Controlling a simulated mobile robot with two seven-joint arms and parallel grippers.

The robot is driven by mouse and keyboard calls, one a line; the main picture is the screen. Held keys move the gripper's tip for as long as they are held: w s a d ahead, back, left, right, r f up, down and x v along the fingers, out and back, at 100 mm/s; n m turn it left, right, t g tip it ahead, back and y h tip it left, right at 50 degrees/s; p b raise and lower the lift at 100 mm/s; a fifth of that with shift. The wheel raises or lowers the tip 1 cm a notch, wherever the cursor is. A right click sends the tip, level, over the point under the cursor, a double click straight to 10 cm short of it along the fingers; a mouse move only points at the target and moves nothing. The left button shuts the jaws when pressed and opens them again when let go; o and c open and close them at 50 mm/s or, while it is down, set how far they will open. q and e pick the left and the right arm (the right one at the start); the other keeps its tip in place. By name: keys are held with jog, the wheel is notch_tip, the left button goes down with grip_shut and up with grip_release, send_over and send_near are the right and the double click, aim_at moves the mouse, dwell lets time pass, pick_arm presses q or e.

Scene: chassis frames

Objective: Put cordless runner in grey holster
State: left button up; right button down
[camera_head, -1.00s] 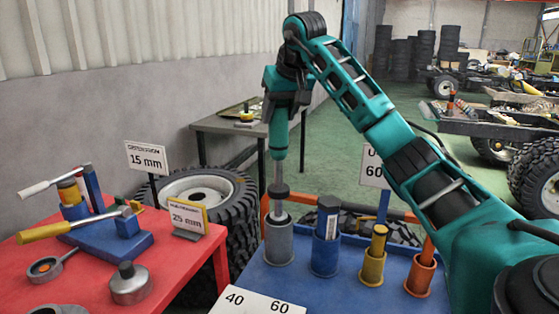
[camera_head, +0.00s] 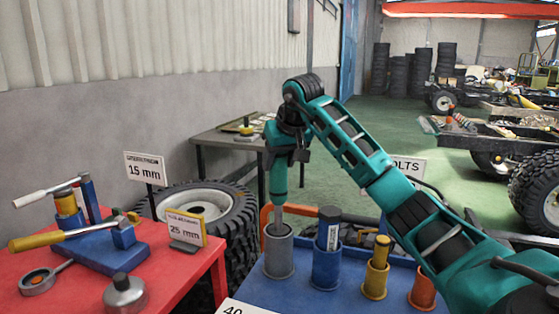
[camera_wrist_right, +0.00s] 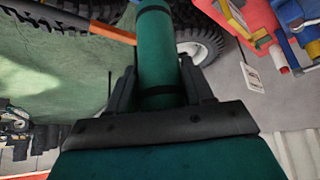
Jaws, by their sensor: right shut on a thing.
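The cordless runner (camera_head: 279,176) is a teal tool with a grey shaft pointing down. My right gripper (camera_head: 290,152) is shut on its teal body; the wrist view shows the dark fingers (camera_wrist_right: 160,92) on both sides of the teal cylinder (camera_wrist_right: 157,50). The grey holster (camera_head: 279,256) is a round cup at the left end of a row on the blue table. The shaft runs down into its mouth, and the tool's lower end is hidden inside. The runner is nearly upright. My left gripper is not in view.
Right of the grey holster stand a blue holster (camera_head: 326,268) with a dark-topped tool, a yellow one (camera_head: 375,281) and an orange one (camera_head: 422,292). A red table (camera_head: 60,285) with a blue press stands left. A tyre (camera_head: 240,225) is behind.

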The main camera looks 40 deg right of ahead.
jog(key=shift+r, duration=0.1)
jog(key=c, duration=0.9)
grip_release()
jog(key=shift+f, duration=0.2)
jog(key=o, duration=0.5)
jog(key=shift+c, duration=0.2)
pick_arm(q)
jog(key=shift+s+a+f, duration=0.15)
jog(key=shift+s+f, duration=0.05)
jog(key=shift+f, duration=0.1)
pick_arm(e)
jog(key=shift+r, duration=0.1)
jog(key=shift+s+r, duration=0.1)
jog(key=shift+r, duration=0.25)
pick_arm(q)
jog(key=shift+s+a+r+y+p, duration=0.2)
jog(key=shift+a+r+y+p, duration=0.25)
jog(key=shift+p, duration=0.4)
pick_arm(e)
jog(key=v, duration=1.1)
jog(key=shift+s, duration=0.2)
